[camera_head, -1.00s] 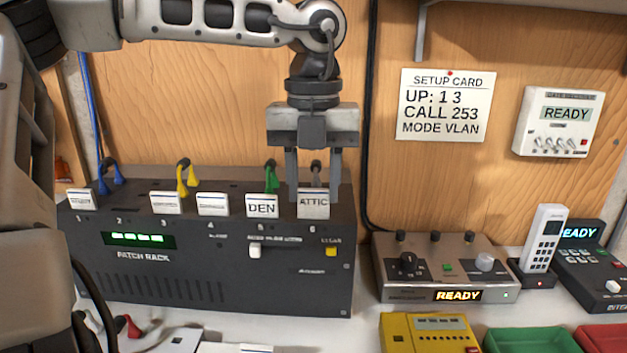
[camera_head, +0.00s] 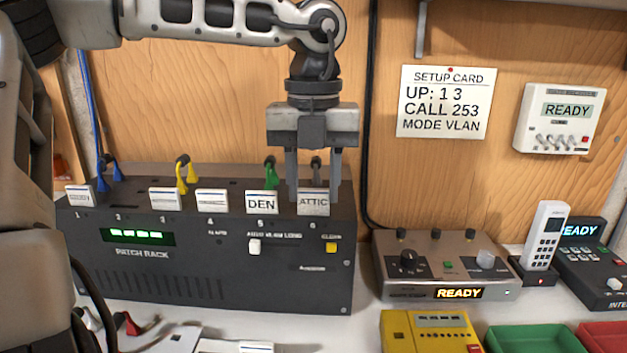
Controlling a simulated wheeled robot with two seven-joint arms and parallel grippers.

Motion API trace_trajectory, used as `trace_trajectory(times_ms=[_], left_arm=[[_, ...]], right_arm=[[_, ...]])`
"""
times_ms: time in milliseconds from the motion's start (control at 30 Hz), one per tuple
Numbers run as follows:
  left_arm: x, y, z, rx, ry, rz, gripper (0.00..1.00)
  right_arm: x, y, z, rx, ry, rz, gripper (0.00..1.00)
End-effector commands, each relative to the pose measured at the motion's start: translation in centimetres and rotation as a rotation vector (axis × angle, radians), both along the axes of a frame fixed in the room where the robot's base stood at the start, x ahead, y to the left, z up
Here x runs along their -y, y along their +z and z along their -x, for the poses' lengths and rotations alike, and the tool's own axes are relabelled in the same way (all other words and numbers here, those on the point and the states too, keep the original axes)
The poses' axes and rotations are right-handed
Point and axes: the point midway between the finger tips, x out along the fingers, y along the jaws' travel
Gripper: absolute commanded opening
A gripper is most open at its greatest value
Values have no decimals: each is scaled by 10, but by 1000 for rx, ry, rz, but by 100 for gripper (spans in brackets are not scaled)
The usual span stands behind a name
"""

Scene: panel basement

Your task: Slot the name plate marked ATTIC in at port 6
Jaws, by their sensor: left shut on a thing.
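The white name plate marked ATTIC (camera_head: 313,203) stands upright at the top front edge of the patch rack (camera_head: 190,270), above the number 6. My left gripper (camera_head: 314,190) comes down from above, with its fingers shut on the plate. I cannot tell whether the plate is fully seated at port 6. The plate marked DEN (camera_head: 262,203) stands just to its left at port 5. My right gripper is not in view.
More plates stand along the rack's left part. Yellow plugs (camera_head: 183,175), green plugs (camera_head: 270,175) and blue plugs (camera_head: 108,172) rise behind them. A grey console (camera_head: 400,265), a yellow device (camera_head: 428,330) and a green tray (camera_head: 530,338) lie to the right.

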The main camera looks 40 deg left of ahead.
Motion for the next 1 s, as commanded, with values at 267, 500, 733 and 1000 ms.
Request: trace_trajectory(times_ms=[267, 500, 733, 1000], left_arm=[[0, -3, 0, 1, 0, -1, 18], [0, -4, 0, 1, 0, -1, 18], [0, -4, 0, 1, 0, -1, 18], [0, -4, 0, 0, 0, 0, 64]], right_arm=[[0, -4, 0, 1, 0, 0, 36], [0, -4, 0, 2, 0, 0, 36], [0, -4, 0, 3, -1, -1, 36], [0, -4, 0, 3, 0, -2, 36]])
